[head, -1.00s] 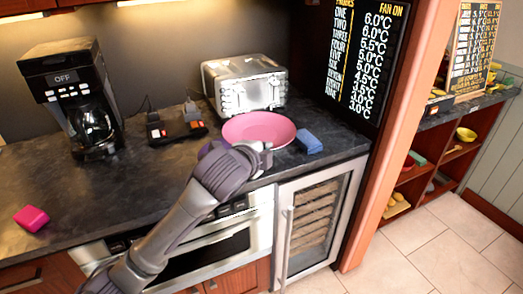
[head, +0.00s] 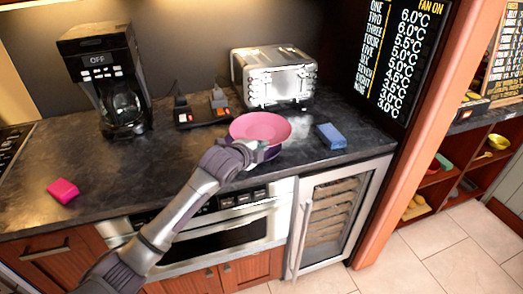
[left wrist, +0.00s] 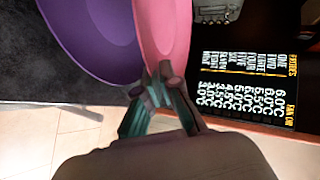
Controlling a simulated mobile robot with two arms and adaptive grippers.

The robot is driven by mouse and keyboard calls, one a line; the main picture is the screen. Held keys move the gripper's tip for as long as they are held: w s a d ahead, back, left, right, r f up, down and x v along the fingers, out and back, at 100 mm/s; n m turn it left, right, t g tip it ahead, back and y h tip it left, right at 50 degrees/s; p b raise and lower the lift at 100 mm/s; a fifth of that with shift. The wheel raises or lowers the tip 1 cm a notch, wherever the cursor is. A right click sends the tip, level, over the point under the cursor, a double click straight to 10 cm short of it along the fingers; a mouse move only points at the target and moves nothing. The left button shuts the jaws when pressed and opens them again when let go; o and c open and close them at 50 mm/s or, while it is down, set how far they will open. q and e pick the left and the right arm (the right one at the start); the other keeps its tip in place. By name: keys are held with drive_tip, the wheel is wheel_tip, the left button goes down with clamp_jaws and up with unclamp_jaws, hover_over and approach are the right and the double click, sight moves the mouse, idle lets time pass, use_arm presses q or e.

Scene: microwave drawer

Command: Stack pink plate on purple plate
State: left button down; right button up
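The pink plate (head: 260,127) is above the dark counter in front of the toaster, and it fills the top middle of the left wrist view (left wrist: 166,28). The purple plate (left wrist: 88,36) shows beside and partly behind it. In the head view only a strip of the purple plate (head: 271,154) shows under the pink plate's near edge. My left gripper (left wrist: 157,80) is shut on the near rim of the pink plate, and it also shows in the head view (head: 258,150). I cannot tell whether the plates touch. My right gripper is not in view.
A blue block (head: 330,136) lies right of the plates. A toaster (head: 274,77) stands behind them, and a coffee maker (head: 112,80) is at the back left. A pink block (head: 63,190) lies at the left. The counter between is mostly clear.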

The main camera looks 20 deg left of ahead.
use_arm(q)
drive_tip(key=shift+f, duration=0.95)
drive_tip(key=shift+f, duration=0.15)
drive_tip(key=shift+f, duration=0.45)
drive_tip(key=c, duration=1.3)
unclamp_jaws()
drive_tip(key=shift+r, duration=0.35)
drive_tip(key=v, duration=1.2)
drive_tip(key=shift+r+b, duration=0.2)
drive_tip(key=shift+b, duration=0.15)
drive_tip(key=shift+f, duration=0.1)
